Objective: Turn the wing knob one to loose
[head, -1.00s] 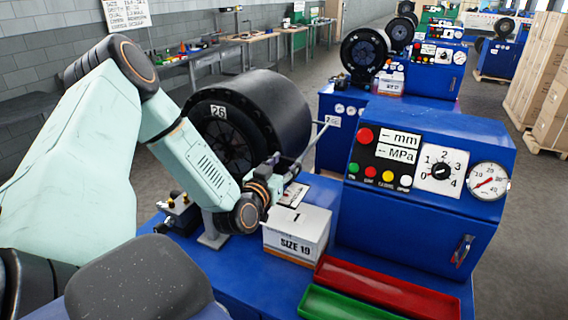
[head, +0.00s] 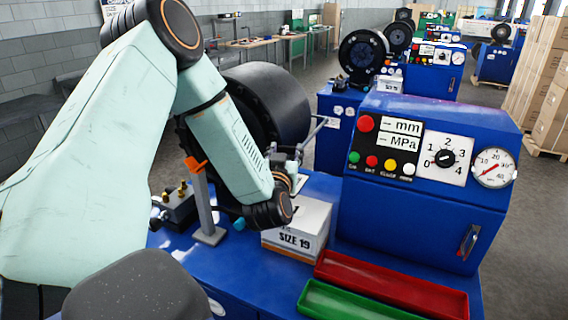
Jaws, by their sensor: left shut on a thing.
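An orange wing-shaped knob (head: 195,164) sits on top of an upright grey post (head: 207,208) at the left of the blue machine top. A teal knob-like part (head: 239,224) shows low beside the post; its shape is partly hidden. My left gripper (head: 292,163) is beyond its wrist, above and behind the white box, to the right of the post and apart from the orange knob. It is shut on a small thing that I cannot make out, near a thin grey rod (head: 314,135). My right gripper is not in view.
A white SIZE 19 box (head: 297,237) stands just below my left wrist. Red (head: 390,285) and green (head: 345,305) trays lie at the front. The blue control cabinet (head: 425,190) rises at right. A large black crimper drum (head: 270,100) is behind my arm.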

